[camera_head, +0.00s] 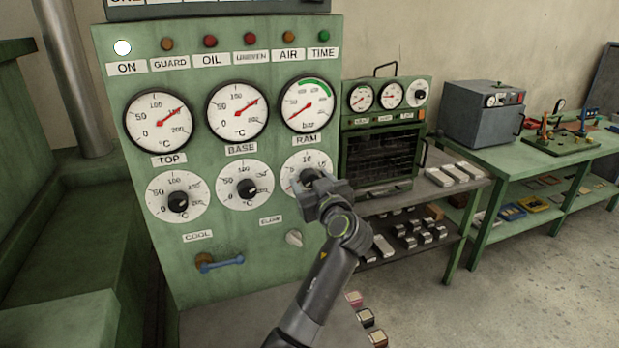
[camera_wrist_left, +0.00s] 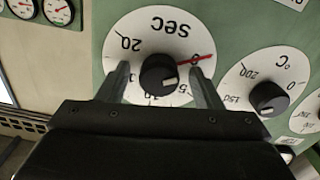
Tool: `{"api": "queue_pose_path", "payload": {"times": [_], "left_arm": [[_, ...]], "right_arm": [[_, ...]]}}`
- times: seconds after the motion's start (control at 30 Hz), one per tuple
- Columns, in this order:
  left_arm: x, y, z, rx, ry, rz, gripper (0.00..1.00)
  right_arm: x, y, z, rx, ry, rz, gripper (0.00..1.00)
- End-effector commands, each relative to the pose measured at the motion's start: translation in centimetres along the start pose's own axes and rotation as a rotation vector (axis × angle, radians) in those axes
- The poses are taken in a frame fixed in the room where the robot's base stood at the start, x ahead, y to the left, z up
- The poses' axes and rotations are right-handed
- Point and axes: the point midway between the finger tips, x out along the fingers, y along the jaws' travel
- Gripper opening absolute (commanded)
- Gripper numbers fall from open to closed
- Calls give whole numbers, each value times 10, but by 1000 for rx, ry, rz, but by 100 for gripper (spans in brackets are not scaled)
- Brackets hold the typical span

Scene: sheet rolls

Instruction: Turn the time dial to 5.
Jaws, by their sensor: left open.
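The time dial (camera_wrist_left: 148,28) is a white round scale marked SEC, seen upside down in the left wrist view. Its black knob (camera_wrist_left: 158,74) carries a short light mark on its lower right side, and a red pointer lies at the 0. The 5 shows below the 0. My left gripper (camera_wrist_left: 160,72) is open, with one finger on each side of the knob and visible gaps to it. In the head view my left gripper (camera_head: 322,190) covers the lower part of the time dial (camera_head: 316,157), and its knob is mostly hidden. My right gripper is out of view.
The green panel (camera_head: 226,285) holds two more dials, TOP (camera_head: 162,186) and BASE (camera_head: 231,182), left of the time dial. Three gauges sit above. A bench with an oven (camera_head: 378,152) stands to the right.

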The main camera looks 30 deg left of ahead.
Motion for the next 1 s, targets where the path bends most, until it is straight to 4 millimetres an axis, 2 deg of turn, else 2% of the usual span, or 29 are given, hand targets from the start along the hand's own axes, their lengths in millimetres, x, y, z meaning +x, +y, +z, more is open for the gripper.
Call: {"api": "queue_pose_path", "payload": {"times": [0.23, 0.57, 0.83, 1.0], "left_arm": [[0, 0, 0, 0, 0, 0, 58], [0, 0, 0, 0, 0, 0, 15], [0, 0, 0, 26, 0, 0, 15], [0, 0, 0, 99, 1, 0, 15]], "right_arm": [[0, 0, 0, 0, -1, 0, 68], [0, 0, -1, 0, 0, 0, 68], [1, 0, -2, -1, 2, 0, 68], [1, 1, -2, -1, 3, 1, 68]]}}
